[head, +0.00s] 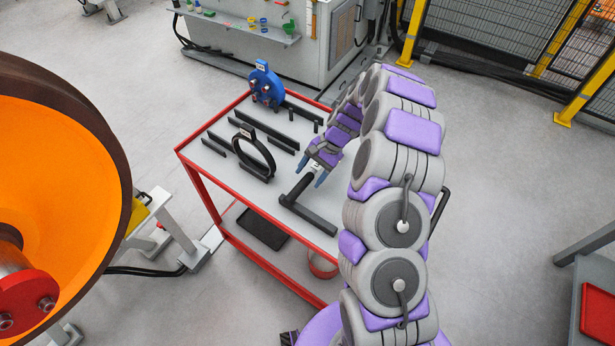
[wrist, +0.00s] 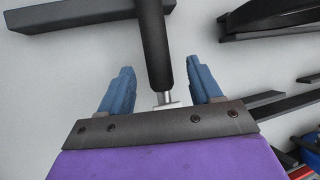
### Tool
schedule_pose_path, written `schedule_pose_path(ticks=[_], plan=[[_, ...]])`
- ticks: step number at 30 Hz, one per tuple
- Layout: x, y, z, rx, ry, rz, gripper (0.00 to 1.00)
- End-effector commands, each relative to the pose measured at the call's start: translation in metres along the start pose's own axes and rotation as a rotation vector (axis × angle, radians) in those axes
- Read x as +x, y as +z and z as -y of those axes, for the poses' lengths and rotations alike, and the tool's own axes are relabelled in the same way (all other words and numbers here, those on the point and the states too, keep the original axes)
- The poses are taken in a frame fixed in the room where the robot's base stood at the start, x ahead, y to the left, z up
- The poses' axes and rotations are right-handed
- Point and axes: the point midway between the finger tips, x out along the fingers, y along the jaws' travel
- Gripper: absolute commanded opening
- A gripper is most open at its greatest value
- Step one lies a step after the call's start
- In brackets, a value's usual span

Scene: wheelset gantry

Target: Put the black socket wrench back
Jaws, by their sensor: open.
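The black socket wrench (head: 301,186) is at the right front part of the red-framed table, a dark shaft meeting a black bar (head: 312,216) in a T shape. In the wrist view the wrench shaft (wrist: 154,45) runs down between my fingers to a silver end and a white piece. My gripper (head: 314,172) is open, its blue fingers on either side of that end. In the wrist view my gripper (wrist: 160,68) shows gaps on both sides of the shaft. I cannot tell whether the shaft is tilted up or flat.
The red-framed table (head: 214,168) also holds a black ring (head: 268,151) on a stand, a blue holder (head: 265,84) and several black bars. A large orange wheel (head: 60,170) is at the left. A grey cabinet (head: 325,45) stands behind.

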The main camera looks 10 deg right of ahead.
Motion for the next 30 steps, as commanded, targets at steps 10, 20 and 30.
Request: schedule_pose_path(ticks=[10,20,30], plan=[[-0.082,-0.001,0.001,0.000,-0.003,-0.005,0.64],[-0.137,-0.002,0.001,0.001,-0.002,-0.003,0.64],[-0.148,-0.001,0.000,0.001,0.000,0.002,0.64]])
